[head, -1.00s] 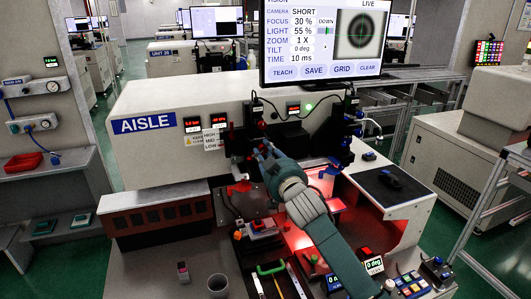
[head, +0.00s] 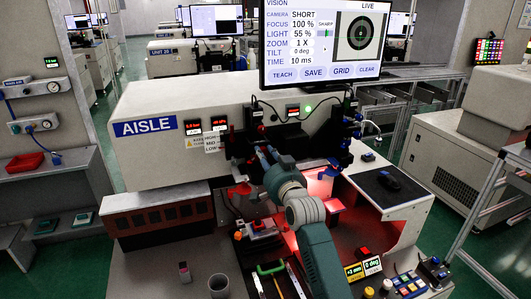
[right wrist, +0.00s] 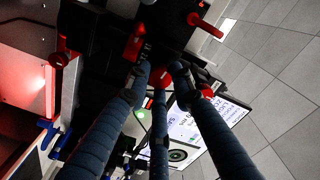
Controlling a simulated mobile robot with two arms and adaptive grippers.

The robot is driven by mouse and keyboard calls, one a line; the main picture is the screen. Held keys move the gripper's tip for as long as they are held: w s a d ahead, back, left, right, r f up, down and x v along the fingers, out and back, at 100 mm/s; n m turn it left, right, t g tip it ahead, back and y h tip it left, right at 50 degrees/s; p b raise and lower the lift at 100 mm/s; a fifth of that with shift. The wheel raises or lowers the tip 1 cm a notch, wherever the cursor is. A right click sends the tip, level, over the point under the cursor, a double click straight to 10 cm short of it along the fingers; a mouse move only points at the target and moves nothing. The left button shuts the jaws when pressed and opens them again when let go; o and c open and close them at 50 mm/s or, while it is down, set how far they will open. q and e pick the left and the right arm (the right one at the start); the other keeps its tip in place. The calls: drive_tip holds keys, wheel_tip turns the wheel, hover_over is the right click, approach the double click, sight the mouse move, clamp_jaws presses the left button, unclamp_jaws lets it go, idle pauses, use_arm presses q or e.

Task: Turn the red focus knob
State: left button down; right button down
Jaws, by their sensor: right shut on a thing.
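In the right wrist view, my right gripper (right wrist: 159,80) has its fingers closed around a red knob (right wrist: 163,75), which I take to be the focus knob. In the head view my right gripper (head: 266,155) is at the dark mechanism on the front of the machine, and its fingers and arm hide the held knob. The monitor (head: 322,50) reads FOCUS 100 % with the word SHARP, and its live picture shows a crisp dark round target. My left gripper is not in view.
Other red knobs (right wrist: 60,60) (right wrist: 196,20) are close to my fingers. The machine housing (head: 165,155) labelled AISLE is behind. Below are a red-lit bay, small tools, a grey cup (head: 219,286) and a button panel (head: 408,284).

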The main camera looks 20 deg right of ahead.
drive_tip(key=shift+m+p, duration=0.4)
drive_tip(key=shift+m, duration=0.7)
drive_tip(key=c, duration=1.5)
unclamp_jaws()
drive_tip(key=shift+s, duration=0.1)
drive_tip(key=s, duration=1.1)
drive_tip(key=shift+s+d, duration=0.15)
drive_tip(key=shift+s, duration=0.25)
